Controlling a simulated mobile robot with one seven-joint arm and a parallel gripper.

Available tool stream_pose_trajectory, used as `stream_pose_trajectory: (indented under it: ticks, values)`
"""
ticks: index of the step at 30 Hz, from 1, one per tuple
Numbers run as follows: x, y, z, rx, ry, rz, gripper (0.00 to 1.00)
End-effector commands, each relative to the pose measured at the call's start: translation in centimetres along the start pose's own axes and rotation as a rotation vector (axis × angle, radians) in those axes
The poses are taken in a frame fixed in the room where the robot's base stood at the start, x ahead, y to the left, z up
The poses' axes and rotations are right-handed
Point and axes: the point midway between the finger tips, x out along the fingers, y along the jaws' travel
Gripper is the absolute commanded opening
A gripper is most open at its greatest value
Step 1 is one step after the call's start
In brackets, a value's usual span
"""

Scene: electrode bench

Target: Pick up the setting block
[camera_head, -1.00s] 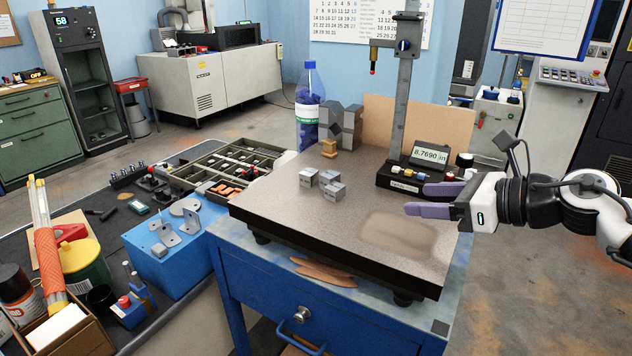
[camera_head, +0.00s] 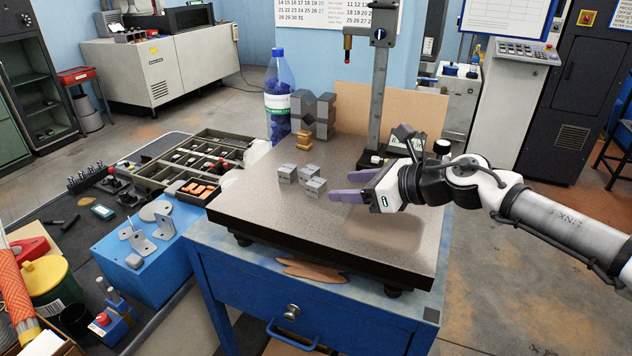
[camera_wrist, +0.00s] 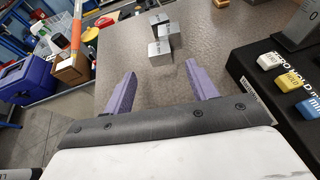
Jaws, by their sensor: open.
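Several small grey metal blocks stand close together on the granite surface plate (camera_head: 345,240), at its middle left. They include a left block (camera_head: 287,174), a back block (camera_head: 309,172) and a front block (camera_head: 315,186). I cannot tell which one is the setting block. My gripper (camera_head: 340,186), with purple fingers, is open and empty just to the right of the blocks, its fingers pointing at them. In the wrist view, a near block (camera_wrist: 160,52) and a farther block (camera_wrist: 160,22) show beyond the gap of my gripper (camera_wrist: 160,72), apart from the fingers.
A height gauge stand (camera_head: 378,90) rises at the back right of the plate, its base partly hidden by my arm. Grey V-blocks (camera_head: 313,112), a brass piece (camera_head: 304,139) and a blue bottle (camera_head: 278,95) stand at the back. The plate's front is clear.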

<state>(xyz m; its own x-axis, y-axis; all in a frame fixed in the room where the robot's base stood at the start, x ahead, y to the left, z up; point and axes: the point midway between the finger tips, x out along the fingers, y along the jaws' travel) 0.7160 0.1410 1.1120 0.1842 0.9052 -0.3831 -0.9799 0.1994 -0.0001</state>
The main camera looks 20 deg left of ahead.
Motion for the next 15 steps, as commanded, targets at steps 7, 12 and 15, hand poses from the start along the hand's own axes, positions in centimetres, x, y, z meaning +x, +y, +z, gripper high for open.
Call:
stream_pose_trajectory:
  ticks: [7,12,15]
  values:
    - [2.4,0.1,0.2,0.002,0.001,0.004,0.57]
    - [4.7,0.0,-0.2,0.001,0.000,0.002,0.57]
    - [5.3,0.0,-0.3,0.001,0.000,0.001,0.57]
